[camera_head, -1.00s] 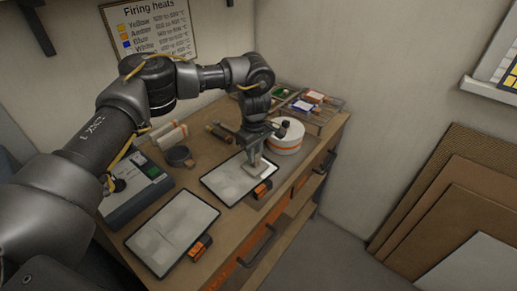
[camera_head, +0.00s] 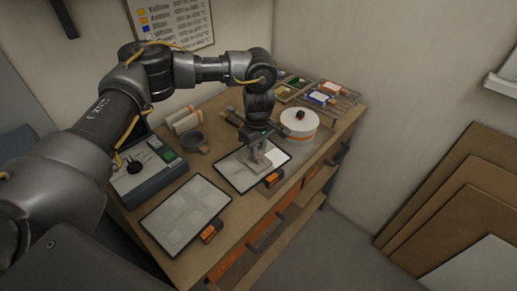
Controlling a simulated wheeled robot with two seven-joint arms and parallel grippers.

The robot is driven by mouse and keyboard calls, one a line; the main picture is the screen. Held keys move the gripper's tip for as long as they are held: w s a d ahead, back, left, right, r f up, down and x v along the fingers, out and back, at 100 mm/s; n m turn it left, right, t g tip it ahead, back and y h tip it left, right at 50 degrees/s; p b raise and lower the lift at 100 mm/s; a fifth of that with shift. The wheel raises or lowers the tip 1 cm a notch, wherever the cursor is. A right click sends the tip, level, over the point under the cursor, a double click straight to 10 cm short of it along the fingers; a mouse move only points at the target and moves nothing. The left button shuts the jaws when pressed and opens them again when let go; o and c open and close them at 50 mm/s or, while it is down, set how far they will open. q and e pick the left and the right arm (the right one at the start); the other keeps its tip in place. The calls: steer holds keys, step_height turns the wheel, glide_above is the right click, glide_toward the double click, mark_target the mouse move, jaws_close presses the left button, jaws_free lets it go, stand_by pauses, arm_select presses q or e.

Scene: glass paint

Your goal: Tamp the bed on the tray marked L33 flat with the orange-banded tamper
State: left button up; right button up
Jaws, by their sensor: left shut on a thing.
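My left gripper (camera_head: 260,151) points down over the far tray (camera_head: 222,164) and is shut on a pale grey block-like tool (camera_head: 263,163). The tool is low over the right part of that tray's pale bed, but I cannot tell whether it touches. I see no orange band on it; the gripper hides its upper part. A near tray (camera_head: 151,225) holds another pale, patchy bed. Each tray has an orange tag, one at the far tray (camera_head: 273,179) and one at the near tray (camera_head: 208,234); the writing is too small to read. My right gripper is not in view.
A white drum with an orange band and dark knob (camera_head: 300,123) stands close behind the far tray. A rack of coloured jars (camera_head: 320,97) is at the back right. A grey device (camera_head: 145,173), a dark round pot (camera_head: 194,142) and pale rolls (camera_head: 184,122) stand left.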

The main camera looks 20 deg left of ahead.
arm_select(q)
steer(key=shift+f, duration=0.55)
steer(key=shift+f+b, duration=0.3)
steer(key=shift+b, duration=0.35)
stand_by(0.8)
steer(key=shift+r+p, duration=0.65)
steer(key=shift+r, duration=0.5)
steer(key=shift+s+a+p, duration=0.25)
steer(key=shift+s+a, duration=0.2)
steer(key=shift+s, duration=0.5)
steer(key=shift+s+a+p, duration=0.25)
steer(key=shift+s+a, duration=0.15)
steer(key=shift+s, duration=0.5)
steer(key=shift+s+a+p, duration=0.25)
steer(key=shift+s+a, duration=0.2)
steer(key=shift+s, duration=0.5)
steer(key=shift+f, duration=0.1)
steer(key=shift+f+b, duration=0.7)
steer(key=shift+f, duration=0.05)
